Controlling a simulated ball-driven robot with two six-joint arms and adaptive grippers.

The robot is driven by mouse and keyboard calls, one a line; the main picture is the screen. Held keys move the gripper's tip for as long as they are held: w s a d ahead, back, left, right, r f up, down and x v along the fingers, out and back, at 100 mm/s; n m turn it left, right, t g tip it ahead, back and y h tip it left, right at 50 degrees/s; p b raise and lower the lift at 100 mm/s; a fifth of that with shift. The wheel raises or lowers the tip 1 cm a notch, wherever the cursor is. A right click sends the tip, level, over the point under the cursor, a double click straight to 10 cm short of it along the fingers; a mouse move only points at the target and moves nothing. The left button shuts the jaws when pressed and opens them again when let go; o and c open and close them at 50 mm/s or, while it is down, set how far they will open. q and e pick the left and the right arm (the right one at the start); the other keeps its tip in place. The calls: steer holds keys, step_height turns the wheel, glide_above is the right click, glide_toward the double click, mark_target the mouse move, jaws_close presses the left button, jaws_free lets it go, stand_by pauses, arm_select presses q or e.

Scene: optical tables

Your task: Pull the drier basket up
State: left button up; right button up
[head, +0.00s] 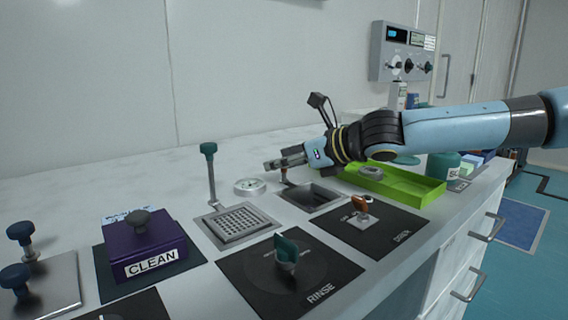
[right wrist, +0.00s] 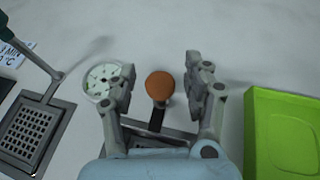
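The drier basket's handle ends in an orange-brown ball knob (right wrist: 159,86), seen in the right wrist view. Its dark stem runs down toward a recess mostly hidden by my gripper. In the head view the drier well (head: 318,197) is a dark square opening, and the knob is largely hidden behind my gripper. My right gripper (head: 277,164) reaches over the well from the right. In the right wrist view its two fingers (right wrist: 161,78) are open on either side of the knob, with visible gaps. My left gripper is not in view.
A perforated basket (head: 240,224) with a teal-knobbed handle (head: 208,150) sits left of the well. A round dial (head: 250,186) lies behind. A green tray (head: 395,184) is close on the right. The drier panel (head: 385,231) and rinse panel (head: 290,272) are in front.

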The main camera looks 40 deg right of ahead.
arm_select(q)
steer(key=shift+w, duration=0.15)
arm_select(e)
jaws_close()
step_height(320, 180, up, 7)
steer(key=p, duration=0.4)
steer(key=shift+f, duration=0.2)
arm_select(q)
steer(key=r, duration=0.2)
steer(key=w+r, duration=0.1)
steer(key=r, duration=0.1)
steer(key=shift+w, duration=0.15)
arm_select(e)
steer(key=shift+w+f, duration=0.1)
